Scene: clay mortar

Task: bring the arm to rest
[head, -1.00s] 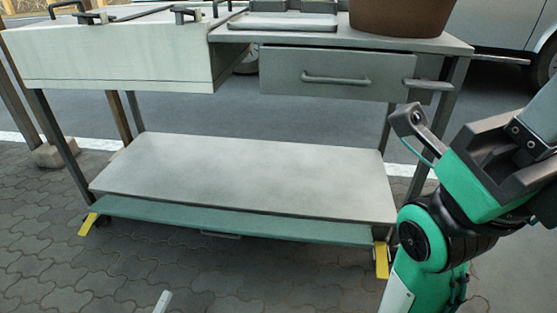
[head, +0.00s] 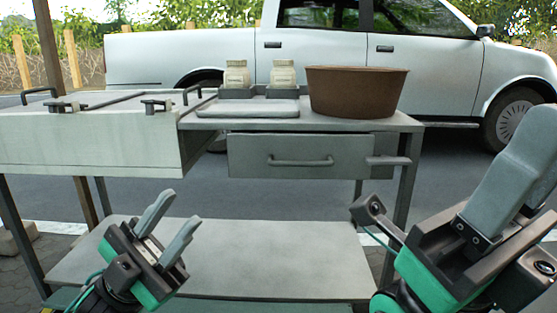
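My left gripper (head: 182,207) is in the lower left of the head view, in front of the cart's lower shelf. Its two grey fingers point up and to the right, with a gap between them and nothing held. My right gripper (head: 540,130) is large at the right edge, its grey fingers pointing up and overlapping from this angle. The gap between them is hidden, and I see no object in it. A brown clay mortar (head: 356,92) stands upright on the right part of the cart top, apart from both grippers.
The grey cart (head: 410,121) has a shut drawer (head: 280,155) with a bar handle and a lower shelf (head: 240,262). Two pale jars (head: 237,74) (head: 283,73) stand behind a grey tray (head: 248,110). A box-like unit with dark handles (head: 90,140) is at left. A pickup truck (head: 420,60) is parked behind.

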